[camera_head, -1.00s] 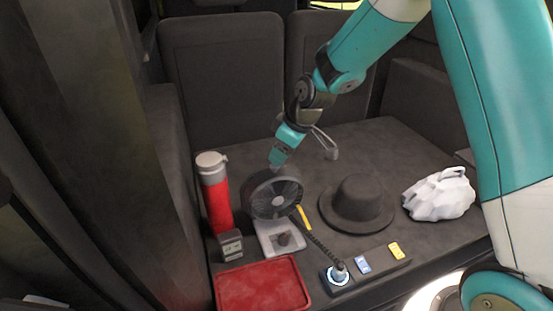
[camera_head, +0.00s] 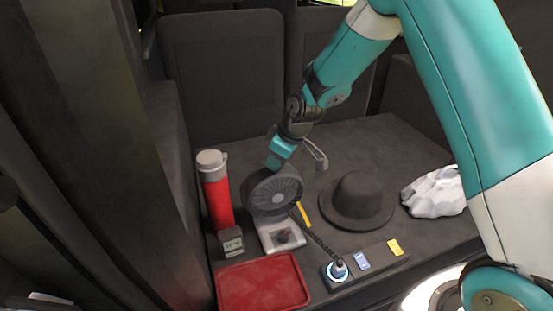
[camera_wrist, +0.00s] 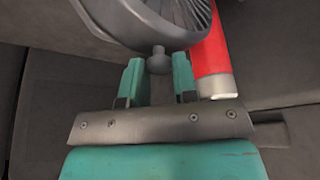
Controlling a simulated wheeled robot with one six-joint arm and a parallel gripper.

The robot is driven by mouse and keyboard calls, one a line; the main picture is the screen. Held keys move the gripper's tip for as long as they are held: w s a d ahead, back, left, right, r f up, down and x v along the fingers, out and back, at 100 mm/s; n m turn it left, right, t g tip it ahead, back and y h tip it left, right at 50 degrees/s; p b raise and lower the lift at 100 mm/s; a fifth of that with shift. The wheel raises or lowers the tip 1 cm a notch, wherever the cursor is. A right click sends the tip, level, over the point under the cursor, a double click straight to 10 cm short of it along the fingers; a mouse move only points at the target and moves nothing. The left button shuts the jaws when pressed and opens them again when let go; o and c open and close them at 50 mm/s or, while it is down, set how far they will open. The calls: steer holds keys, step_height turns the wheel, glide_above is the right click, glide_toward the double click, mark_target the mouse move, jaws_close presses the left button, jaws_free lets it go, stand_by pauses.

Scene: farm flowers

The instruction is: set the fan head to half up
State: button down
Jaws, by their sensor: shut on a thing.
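A dark round fan head (camera_head: 285,197) stands above its white base (camera_head: 268,238) on the dark seat surface, its grille facing forward and a little upward. My gripper (camera_head: 272,165) is at the top rear of the fan head. In the wrist view the fan head (camera_wrist: 150,22) fills the top. A small round knob (camera_wrist: 159,64) sticks out from it between the two teal fingers of my gripper (camera_wrist: 158,78). The fingers are shut on this knob; a thin gap seems to show beside it. The joint under the head is mostly hidden.
A red flask (camera_head: 216,195) and a small grey box (camera_head: 231,243) stand left of the fan. A red tray (camera_head: 262,288) lies in front. A dark hat (camera_head: 355,203) and a crumpled white bag (camera_head: 434,193) lie right. A cable runs to a lit socket (camera_head: 338,270).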

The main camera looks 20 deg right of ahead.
steer(key=shift+w+r+g+p, duration=0.2)
steer(key=shift+w+g+p, duration=0.25)
steer(key=shift+p, duration=0.15)
steer(key=w, duration=0.1)
steer(key=w+f+b, duration=0.1)
steer(key=w, duration=0.1)
steer(key=shift+g, duration=0.25)
steer(key=shift+w+r, duration=0.1)
steer(key=shift+w, duration=0.15)
steer(key=c, duration=0.9)
jaws_free()
steer(key=b+v, duration=0.2)
steer(key=v, duration=1.5)
steer(key=shift+s+r, duration=0.2)
